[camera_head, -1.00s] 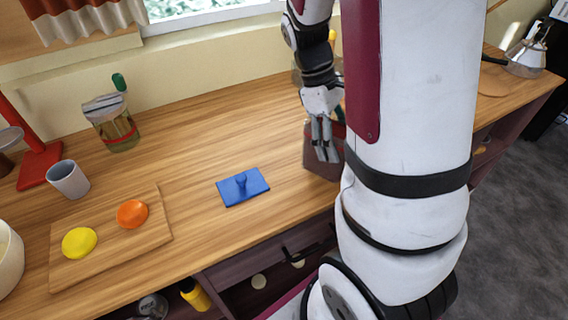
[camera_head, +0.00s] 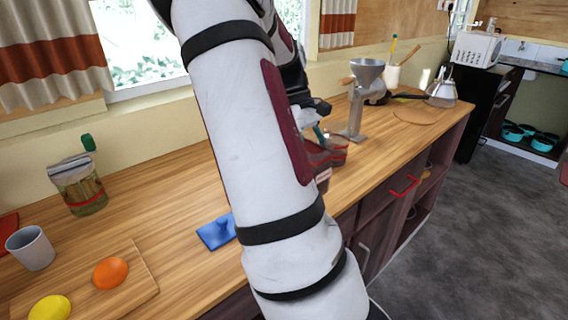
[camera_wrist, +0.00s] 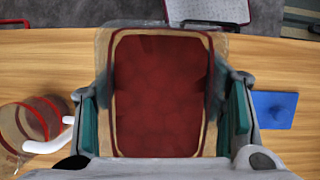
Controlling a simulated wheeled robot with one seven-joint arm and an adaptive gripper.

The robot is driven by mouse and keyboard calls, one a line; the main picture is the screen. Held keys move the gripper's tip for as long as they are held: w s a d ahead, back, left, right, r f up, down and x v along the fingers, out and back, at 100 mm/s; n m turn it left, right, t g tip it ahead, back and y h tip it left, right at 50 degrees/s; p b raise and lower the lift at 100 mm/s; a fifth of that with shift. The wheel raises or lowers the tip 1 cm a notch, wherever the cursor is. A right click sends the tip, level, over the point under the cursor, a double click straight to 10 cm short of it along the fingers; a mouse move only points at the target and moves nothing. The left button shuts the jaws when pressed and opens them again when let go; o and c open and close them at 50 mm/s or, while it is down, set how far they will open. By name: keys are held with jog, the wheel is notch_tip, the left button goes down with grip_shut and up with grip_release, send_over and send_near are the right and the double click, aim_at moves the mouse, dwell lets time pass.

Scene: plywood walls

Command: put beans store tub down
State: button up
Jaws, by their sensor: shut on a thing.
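The beans store tub (camera_wrist: 160,95) is a clear, box-shaped tub with dark red contents, seen from above in the wrist view. My gripper (camera_wrist: 166,112) is shut on it, with one teal-padded finger against each side. In the head view my arm hides most of the gripper and tub. Only a reddish, clear patch shows just right of the arm, over the counter. I cannot tell whether the tub's base touches the counter (camera_head: 150,205).
A clear, red-banded vessel with a white handle (camera_wrist: 28,125) stands close left of the tub in the wrist view. A metal grinder (camera_head: 360,95) stands behind.

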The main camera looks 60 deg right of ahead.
jog(key=w+d+f, duration=0.2)
jog(key=w+f, duration=0.2)
jog(key=w, duration=0.5)
jog(key=shift+w+f, duration=0.15)
jog(key=shift+d+f, duration=0.1)
jog(key=o, duration=1.9)
